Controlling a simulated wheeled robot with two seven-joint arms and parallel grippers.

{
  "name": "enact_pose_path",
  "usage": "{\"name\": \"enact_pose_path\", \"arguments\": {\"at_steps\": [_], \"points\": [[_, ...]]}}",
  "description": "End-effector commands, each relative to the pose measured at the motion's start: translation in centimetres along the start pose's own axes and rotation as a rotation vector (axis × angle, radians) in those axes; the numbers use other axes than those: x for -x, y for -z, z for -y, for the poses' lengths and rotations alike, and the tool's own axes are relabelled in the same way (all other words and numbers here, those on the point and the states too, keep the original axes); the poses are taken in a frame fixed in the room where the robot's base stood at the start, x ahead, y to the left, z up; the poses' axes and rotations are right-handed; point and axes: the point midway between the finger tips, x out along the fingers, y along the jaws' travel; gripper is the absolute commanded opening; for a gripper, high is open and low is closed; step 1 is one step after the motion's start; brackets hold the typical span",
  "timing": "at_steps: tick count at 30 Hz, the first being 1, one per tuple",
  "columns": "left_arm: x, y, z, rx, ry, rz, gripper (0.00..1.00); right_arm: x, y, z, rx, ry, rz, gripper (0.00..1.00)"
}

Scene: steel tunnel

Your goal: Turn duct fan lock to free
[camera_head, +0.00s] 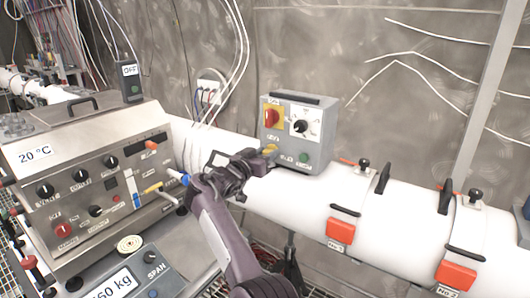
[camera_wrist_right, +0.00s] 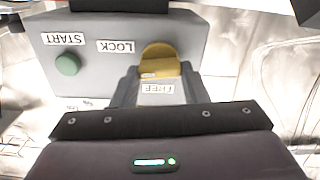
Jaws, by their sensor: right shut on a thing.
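In the wrist view the box appears upside down, with the yellow knob (camera_wrist_right: 158,62) between a LOCK label (camera_wrist_right: 116,47) and a FREE label (camera_wrist_right: 157,89). My right gripper (camera_head: 262,158) is at the box front, shut on the knob, its fingers on either side in the wrist view. The fingers hide part of the knob, so its exact setting is unclear. My left gripper is not in view.
The box also carries a red switch (camera_head: 272,117), a black dial (camera_head: 300,126) and a green START button (camera_wrist_right: 67,64). A metal control panel (camera_head: 90,180) stands at left. Red-tagged clamps (camera_head: 341,231) sit on the duct at right.

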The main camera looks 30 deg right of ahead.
Motion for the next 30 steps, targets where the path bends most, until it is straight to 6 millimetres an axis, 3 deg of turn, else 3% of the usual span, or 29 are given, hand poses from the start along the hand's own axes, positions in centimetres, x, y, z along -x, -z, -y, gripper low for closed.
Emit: {"name": "enact_pose_path", "arguments": {"at_steps": [30], "points": [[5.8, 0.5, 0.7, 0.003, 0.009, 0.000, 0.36, -0.2, 0.0, 0.0, 0.952, -0.005, 0.004, 0.17]]}}
